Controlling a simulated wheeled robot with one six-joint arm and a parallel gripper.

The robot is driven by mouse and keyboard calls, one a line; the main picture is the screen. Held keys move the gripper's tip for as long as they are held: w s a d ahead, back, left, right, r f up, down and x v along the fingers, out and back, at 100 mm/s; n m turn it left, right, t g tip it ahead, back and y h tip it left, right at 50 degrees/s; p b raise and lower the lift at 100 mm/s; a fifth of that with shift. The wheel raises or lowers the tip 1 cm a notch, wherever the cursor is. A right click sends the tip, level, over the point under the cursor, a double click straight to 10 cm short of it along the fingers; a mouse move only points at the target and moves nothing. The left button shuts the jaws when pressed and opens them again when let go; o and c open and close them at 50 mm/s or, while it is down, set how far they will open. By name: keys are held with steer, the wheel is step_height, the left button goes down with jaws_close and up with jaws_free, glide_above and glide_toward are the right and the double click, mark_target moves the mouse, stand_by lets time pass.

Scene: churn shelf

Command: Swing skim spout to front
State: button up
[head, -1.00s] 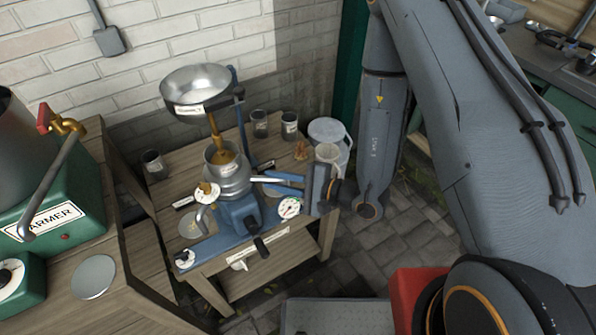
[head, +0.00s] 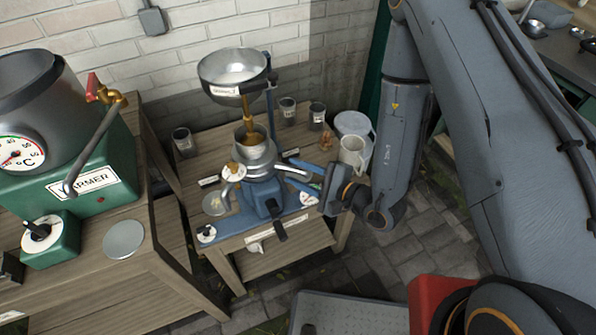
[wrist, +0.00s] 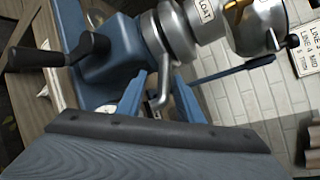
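The separator has a blue base (head: 240,212), a silver bowl body (head: 258,158) and a steel supply bowl (head: 234,68) above. In the wrist view, a thin bent silver spout (wrist: 164,78) comes off the silver body, its lower end between my fingers. My gripper (head: 285,171) reaches in from the right of the machine. Its two blue fingers stand apart in the wrist view (wrist: 160,86), with a gap visible on both sides of the spout. In the head view the fingers hide most of this spout. Another bent spout (head: 228,186) points left.
A crank with black handle (head: 276,222) sticks out at the front. Cups (head: 287,112) stand behind. A green warmer (head: 95,165) is on the left bench.

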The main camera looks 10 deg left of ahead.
steer(key=shift+w+d+r, duration=0.1)
steer(key=shift+d, duration=0.05)
steer(key=shift+d, duration=0.2)
steer(key=b+v, duration=0.1)
steer(key=v, duration=0.6)
steer(key=shift+b, duration=0.4)
